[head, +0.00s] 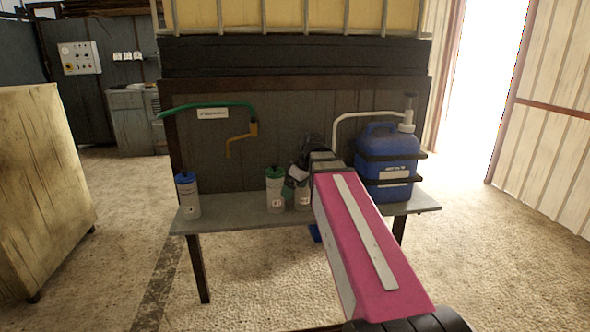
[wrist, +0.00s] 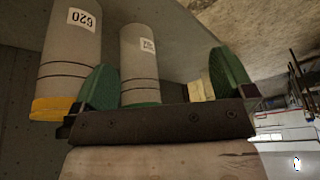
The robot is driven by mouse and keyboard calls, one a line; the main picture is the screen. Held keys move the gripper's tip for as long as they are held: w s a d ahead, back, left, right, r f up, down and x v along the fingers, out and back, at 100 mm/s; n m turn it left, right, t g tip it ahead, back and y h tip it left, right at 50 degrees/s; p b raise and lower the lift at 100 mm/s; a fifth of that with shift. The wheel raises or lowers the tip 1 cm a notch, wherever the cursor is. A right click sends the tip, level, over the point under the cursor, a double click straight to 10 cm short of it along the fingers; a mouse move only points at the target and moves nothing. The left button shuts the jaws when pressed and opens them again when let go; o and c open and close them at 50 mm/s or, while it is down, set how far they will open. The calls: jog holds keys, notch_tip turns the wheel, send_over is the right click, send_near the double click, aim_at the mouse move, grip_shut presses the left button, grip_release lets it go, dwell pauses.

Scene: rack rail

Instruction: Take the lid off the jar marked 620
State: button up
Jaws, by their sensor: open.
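The jar marked 620 (wrist: 68,50) is a grey cylinder with a yellow-orange lid (wrist: 52,108); it appears upside down at the left of the wrist view. Beside it a second grey jar (wrist: 141,65) with a green lid shows between the fingers in the picture; its label is unclear. My gripper (wrist: 165,82) is open, its two green-padded fingers apart, with nothing seen held. In the head view my gripper (head: 297,174) is over the shelf, hiding the top of the rightmost jar (head: 302,196). The green-lidded jar (head: 275,192) stands just left of it.
A blue-lidded jar (head: 188,197) stands at the shelf's left end. A blue jug (head: 388,152) with a pump stands to the right of the jars. A yellow tap on a green hose (head: 243,135) hangs above the shelf (head: 233,219). A wooden cabinet (head: 42,185) is at far left.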

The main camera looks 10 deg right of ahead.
jog(key=w+a+r+n, duration=0.1)
jog(key=w+a+r, duration=0.2)
jog(key=r, duration=0.2)
jog(key=w+d+r+n, duration=0.2)
jog(key=d+r, duration=0.1)
jog(key=w+d+r+n+g+h, duration=0.1)
jog(key=w+d+r+n, duration=0.1)
jog(key=w+d+r, duration=0.1)
jog(key=w+d+r+n+h, duration=0.1)
jog(key=w+d+r+n, duration=0.1)
jog(key=w+d+r, duration=0.1)
jog(key=shift+g, duration=0.4)
notch_tip(320, 180, down, 4)
jog(key=shift+s, duration=0.15)
jog(key=shift+a+f, duration=0.25)
jog(key=shift+f, duration=1.35)
jog(key=shift+a+f, duration=0.2)
jog(key=shift+f, duration=1.35)
jog(key=shift+c, duration=0.3)
jog(key=c, duration=0.7)
